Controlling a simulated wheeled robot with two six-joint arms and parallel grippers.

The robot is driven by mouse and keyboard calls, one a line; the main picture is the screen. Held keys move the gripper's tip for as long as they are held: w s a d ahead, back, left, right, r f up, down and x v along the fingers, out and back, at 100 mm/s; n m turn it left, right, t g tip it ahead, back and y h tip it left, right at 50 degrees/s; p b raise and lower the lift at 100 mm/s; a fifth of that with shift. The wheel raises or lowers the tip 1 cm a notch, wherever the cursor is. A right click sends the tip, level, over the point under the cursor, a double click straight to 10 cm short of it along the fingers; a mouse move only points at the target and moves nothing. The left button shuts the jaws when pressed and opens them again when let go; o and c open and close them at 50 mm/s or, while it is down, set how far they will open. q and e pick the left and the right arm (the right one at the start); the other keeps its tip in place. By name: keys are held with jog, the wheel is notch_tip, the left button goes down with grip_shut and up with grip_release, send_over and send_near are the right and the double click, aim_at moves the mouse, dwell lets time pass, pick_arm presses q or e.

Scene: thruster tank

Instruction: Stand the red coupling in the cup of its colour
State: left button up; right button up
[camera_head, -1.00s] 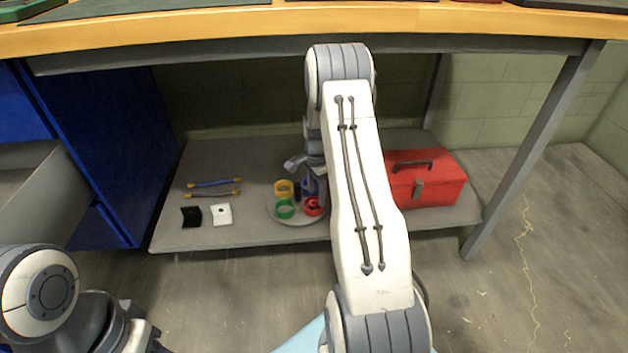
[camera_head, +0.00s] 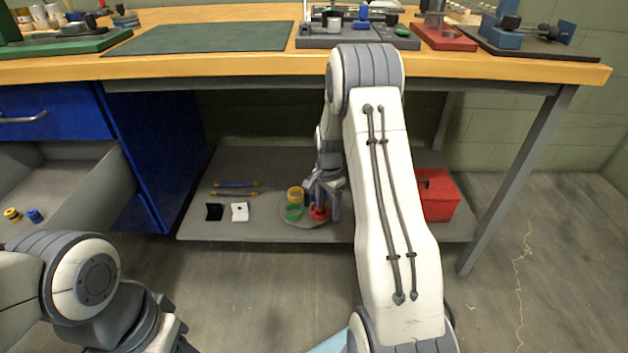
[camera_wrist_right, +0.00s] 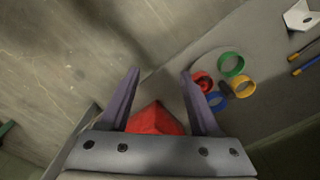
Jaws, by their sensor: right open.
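The red cup (camera_head: 319,213) stands in a cluster of coloured cups on a round grey plate (camera_head: 301,224) on the low shelf; it also shows in the right wrist view (camera_wrist_right: 201,79). A red piece, apparently the red coupling (camera_wrist_right: 205,85), shows inside the red cup. Its tilt is too small to tell. My right gripper (camera_head: 323,192) is close to the cups in the head view and partly covers them. In the right wrist view its fingers (camera_wrist_right: 160,73) are apart with nothing between them; the cups lie beyond the right finger. My left gripper is out of view.
Green (camera_wrist_right: 231,64), yellow (camera_wrist_right: 243,86) and blue (camera_wrist_right: 216,101) cups adjoin the red one. A red toolbox (camera_head: 438,196) stands right on the shelf. Black and white brackets (camera_head: 239,212) lie left. Yellow (camera_head: 12,214) and blue (camera_head: 34,215) pieces lie in the open drawer. The tabletop overhangs the shelf.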

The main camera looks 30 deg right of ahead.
jog(key=a+r+n+p, duration=0.2)
jog(key=a+r+p, duration=0.1)
jog(key=r+p, duration=0.1)
jog(key=s+a+r+n+p, duration=0.1)
jog(key=a+r+n+p, duration=0.2)
jog(key=r, duration=0.4)
jog(key=shift+s+a+p, duration=0.25)
jog(key=shift+a+p, duration=0.1)
jog(key=shift+p, duration=0.15)
jog(key=shift+a+r, duration=0.1)
jog(key=shift+r, duration=0.05)
